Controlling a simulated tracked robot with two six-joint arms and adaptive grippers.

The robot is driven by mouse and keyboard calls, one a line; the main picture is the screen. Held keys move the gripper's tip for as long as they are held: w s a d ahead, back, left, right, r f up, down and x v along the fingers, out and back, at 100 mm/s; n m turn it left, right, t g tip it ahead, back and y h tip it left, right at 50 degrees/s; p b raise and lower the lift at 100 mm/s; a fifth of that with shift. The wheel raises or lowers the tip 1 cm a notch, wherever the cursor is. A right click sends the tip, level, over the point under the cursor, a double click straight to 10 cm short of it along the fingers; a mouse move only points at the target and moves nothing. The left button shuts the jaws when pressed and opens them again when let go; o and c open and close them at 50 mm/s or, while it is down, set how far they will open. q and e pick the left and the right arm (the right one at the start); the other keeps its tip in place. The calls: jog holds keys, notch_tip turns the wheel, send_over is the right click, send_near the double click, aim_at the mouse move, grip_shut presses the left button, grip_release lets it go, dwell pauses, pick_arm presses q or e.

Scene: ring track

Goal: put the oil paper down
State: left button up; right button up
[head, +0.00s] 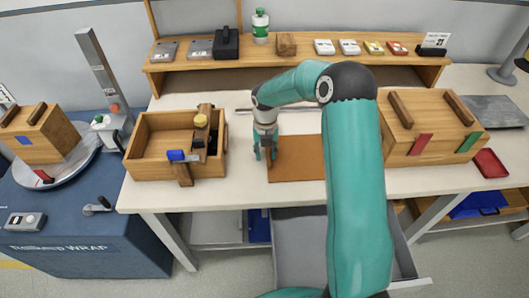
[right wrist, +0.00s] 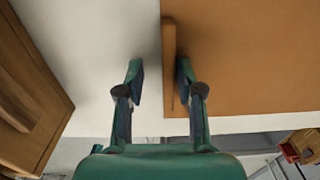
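The oil paper (head: 300,160) is a flat brown sheet on the white table, in the middle of the head view, partly hidden by my right arm. In the right wrist view the oil paper (right wrist: 245,60) fills the upper right, with a narrow raised strip (right wrist: 169,45) along its left edge. My right gripper (head: 265,155) is at that left edge. In the right wrist view my right gripper (right wrist: 159,72) has its fingers apart, on either side of the strip. A gap shows between the left finger and the strip. My left gripper is not in view.
An open wooden box (head: 150,165) with tools at its right side stands left of the paper. A closed wooden box (head: 425,110) stands to the right, near a red tray (head: 490,163). A shelf (head: 300,60) with small items runs behind. A drawer (head: 300,230) is open below.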

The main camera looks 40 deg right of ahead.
jog(key=shift+r, duration=0.1)
notch_tip(320, 180, up, 12)
jog(key=p, duration=0.8)
jog(key=shift+a, duration=0.1)
